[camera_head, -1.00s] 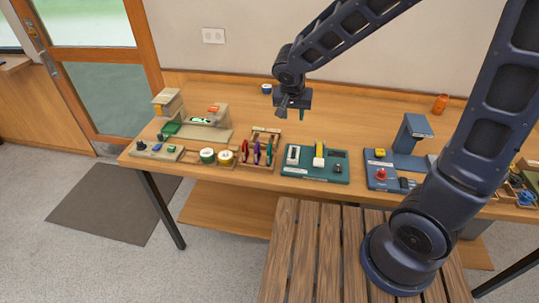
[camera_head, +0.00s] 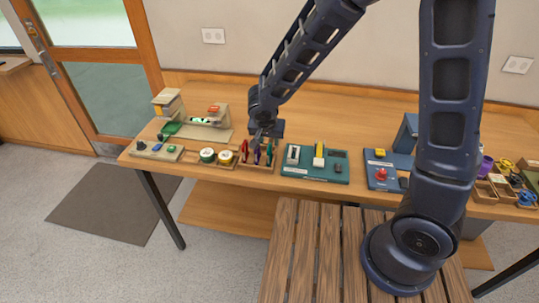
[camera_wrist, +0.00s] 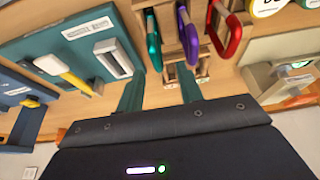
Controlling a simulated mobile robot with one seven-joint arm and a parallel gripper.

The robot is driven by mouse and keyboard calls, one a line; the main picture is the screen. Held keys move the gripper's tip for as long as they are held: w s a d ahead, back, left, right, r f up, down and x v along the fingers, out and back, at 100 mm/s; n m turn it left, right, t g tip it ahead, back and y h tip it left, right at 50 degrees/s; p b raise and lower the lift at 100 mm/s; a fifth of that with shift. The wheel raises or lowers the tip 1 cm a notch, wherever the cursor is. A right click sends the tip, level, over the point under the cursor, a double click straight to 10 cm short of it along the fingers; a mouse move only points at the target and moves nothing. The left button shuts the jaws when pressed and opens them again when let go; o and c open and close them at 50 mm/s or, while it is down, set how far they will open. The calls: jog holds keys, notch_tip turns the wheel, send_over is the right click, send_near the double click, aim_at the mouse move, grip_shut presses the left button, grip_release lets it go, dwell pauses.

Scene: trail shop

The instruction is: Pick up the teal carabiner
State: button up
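The teal carabiner (camera_head: 269,155) stands at the right end of a row in a wooden rack on the table, beside a purple and a red one. In the wrist view the teal carabiner (camera_wrist: 153,45) is at the upper middle, left of the purple one. My gripper (camera_head: 263,138) is above the rack and partly covers the carabiners in the head view. In the wrist view my gripper (camera_wrist: 160,72) has its two fingers apart with nothing held between them. The teal carabiner lies beyond the fingertips, nearer the left finger; the exact gap cannot be told.
The purple carabiner (camera_wrist: 188,38) and the red carabiner (camera_wrist: 227,30) stand close beside it. A teal tray (camera_head: 316,176) is just right of the rack. Tape rolls (camera_head: 207,155) stand to the left. The table behind the rack is mostly clear.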

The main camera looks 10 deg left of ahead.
aim_at(269, 145)
jog(key=x, duration=0.3)
jog(key=shift+s+d+f, duration=0.1)
jog(key=shift+s+f, duration=0.15)
jog(key=shift+f, duration=0.2)
jog(key=shift+x, duration=0.8)
jog(key=shift+r, duration=0.1)
jog(key=shift+c, duration=0.5)
grip_shut()
